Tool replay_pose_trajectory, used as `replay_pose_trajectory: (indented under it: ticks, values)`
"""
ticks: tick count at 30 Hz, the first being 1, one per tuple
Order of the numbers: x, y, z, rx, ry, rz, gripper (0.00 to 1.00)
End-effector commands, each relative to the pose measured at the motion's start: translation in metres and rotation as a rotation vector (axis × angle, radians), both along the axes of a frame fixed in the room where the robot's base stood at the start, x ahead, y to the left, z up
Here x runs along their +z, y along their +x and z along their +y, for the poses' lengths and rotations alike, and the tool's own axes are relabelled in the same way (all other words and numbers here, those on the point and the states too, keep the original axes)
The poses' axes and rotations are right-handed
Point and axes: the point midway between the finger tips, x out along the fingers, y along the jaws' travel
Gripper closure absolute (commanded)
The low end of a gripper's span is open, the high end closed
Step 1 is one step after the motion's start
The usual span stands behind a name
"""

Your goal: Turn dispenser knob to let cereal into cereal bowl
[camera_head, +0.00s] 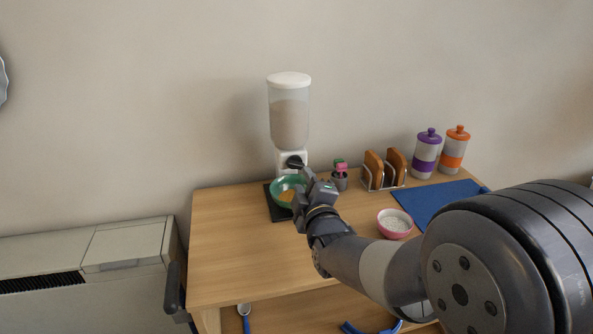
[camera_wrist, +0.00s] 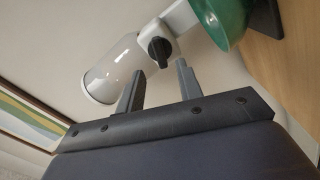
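The cereal dispenser (camera_head: 289,122), a clear canister with a white lid and white base, stands upright at the back of the wooden table, with pale contents. Its black knob (camera_head: 294,162) is on the front of the base; in the wrist view the knob (camera_wrist: 159,48) shows just beyond the fingertips. The green bowl (camera_head: 277,184) sits under the dispenser on a dark mat, with something orange-brown in it; my gripper partly hides it. The bowl (camera_wrist: 232,18) is at the upper right in the wrist view. My gripper (camera_head: 309,178) is open and empty, its two fingers (camera_wrist: 160,70) apart before the knob.
To the right stand a small dark holder (camera_head: 340,182), a rack with bread slices (camera_head: 384,172), and purple (camera_head: 426,155) and orange (camera_head: 455,150) canisters. A pink bowl (camera_head: 394,223) is near the blue mat (camera_head: 430,203). The table's left part is clear.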

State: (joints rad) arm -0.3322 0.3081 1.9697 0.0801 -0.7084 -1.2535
Motion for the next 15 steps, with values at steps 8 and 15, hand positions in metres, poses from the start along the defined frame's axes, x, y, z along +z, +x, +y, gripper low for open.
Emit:
replay_pose_trajectory:
  ticks: [8, 15]
  values:
    - [0.000, 0.042, 0.012, 0.000, -0.001, 0.001, 0.65]
    - [0.000, 0.054, 0.015, 0.000, -0.001, 0.000, 0.65]
